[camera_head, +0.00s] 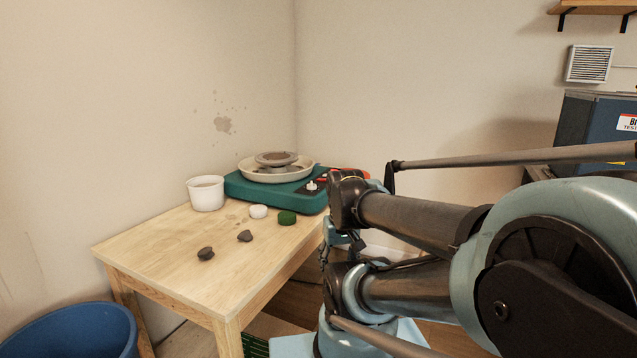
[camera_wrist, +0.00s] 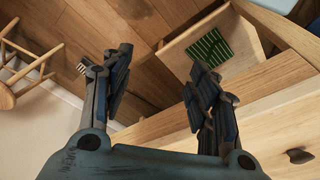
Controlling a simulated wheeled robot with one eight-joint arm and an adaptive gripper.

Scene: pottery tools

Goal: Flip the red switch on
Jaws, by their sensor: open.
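The green pottery wheel (camera_head: 248,190) sits at the back of the wooden table, with a pale basin and a grey disc on top. A small red patch (camera_head: 322,179) shows at its right end, close to a white knob (camera_head: 311,187). I cannot tell whether this patch is the switch or its position, as my arm is very close in the picture. My gripper (camera_wrist: 158,70) is open and empty in the wrist view, over the table's edge and the floor. In the head view my arm hangs at the table's right side. The wrist view does not show the switch.
On the table (camera_head: 165,255) are a white cup (camera_head: 206,193), a white round piece (camera_head: 258,211), a green round piece (camera_head: 287,217) and two dark lumps (camera_head: 206,254). A blue bucket (camera_head: 75,335) stands at front left. A wooden stool (camera_wrist: 28,68) shows in the wrist view.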

